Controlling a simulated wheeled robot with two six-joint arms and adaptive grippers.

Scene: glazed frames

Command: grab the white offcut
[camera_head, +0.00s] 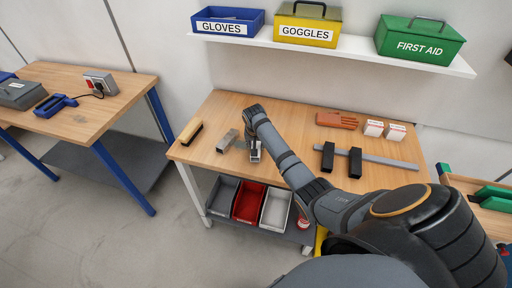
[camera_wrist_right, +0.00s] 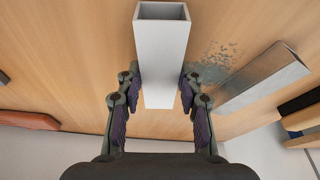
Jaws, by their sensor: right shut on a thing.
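The white offcut (camera_wrist_right: 162,40), a square hollow tube piece, lies between the two fingers of my right gripper (camera_wrist_right: 159,82) in the right wrist view. The fingers press on it from both sides, and its open end faces away from my wrist. In the head view my right gripper (camera_head: 254,150) is low over the middle left of the workbench, and little of the offcut (camera_head: 255,157) shows below it. I cannot tell whether the offcut touches the bench top. My left gripper is not in view.
A bare metal offcut (camera_wrist_right: 262,80) lies right of the gripper in the wrist view, with shavings (camera_wrist_right: 215,62) beside it. A brush (camera_head: 190,131) is at the workbench's (camera_head: 205,155) left. Gloves (camera_head: 337,120), small boxes (camera_head: 373,128) and a long bar with black clamps (camera_head: 355,162) lie right.

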